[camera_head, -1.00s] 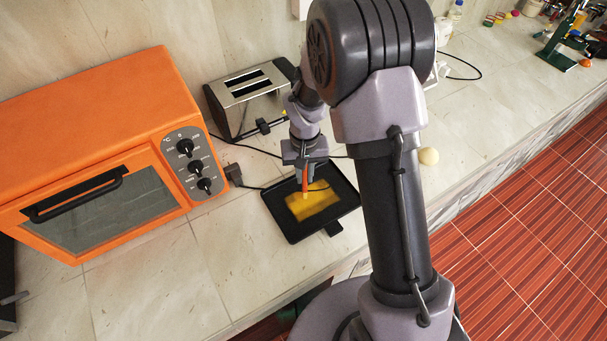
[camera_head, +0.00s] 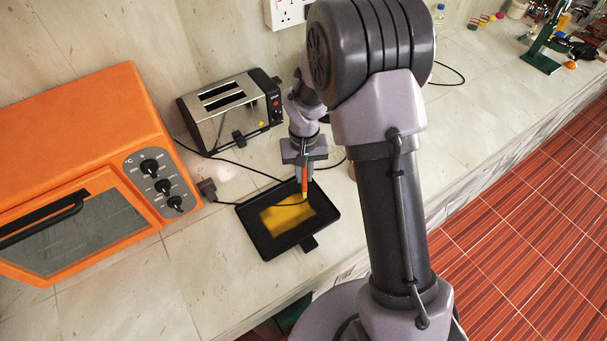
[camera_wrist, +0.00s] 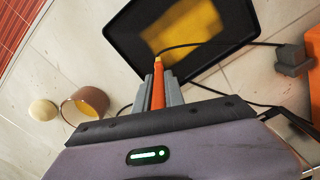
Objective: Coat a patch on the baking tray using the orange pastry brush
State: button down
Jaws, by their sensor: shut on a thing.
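The black baking tray (camera_head: 250,240) lies on the counter with a yellow patch (camera_head: 285,216) across its middle. The tray (camera_wrist: 122,38) and patch (camera_wrist: 182,26) also show in the wrist view. My gripper (camera_head: 304,168) is shut on the orange pastry brush (camera_head: 304,181), bristles pointing down. The brush tip is at the right part of the patch in the head view; I cannot tell if it touches. In the wrist view the brush (camera_wrist: 157,88) stands between the fingers, its pale tip near the tray's edge. A brown cup (camera_wrist: 94,97) with yellow contents stands beside the tray.
A pale round object (camera_wrist: 43,110) lies near the cup. An orange oven (camera_head: 85,150) stands left, and a toaster (camera_head: 225,112) stands behind the tray. Counter in front of the oven is clear.

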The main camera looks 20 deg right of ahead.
jog(key=shift+s+a+r+p, duration=0.15)
jog(key=shift+r+p, duration=0.15)
jog(key=shift+r, duration=0.35)
jog(key=shift+w+a+r+p, duration=0.15)
jog(key=shift+r+p, duration=0.1)
jog(key=shift+r, duration=0.35)
jog(key=shift+s+r+p, duration=0.1)
jog(key=shift+r+p, duration=1.5)
jog(key=shift+r, duration=0.65)
jog(key=shift+f, duration=0.1)
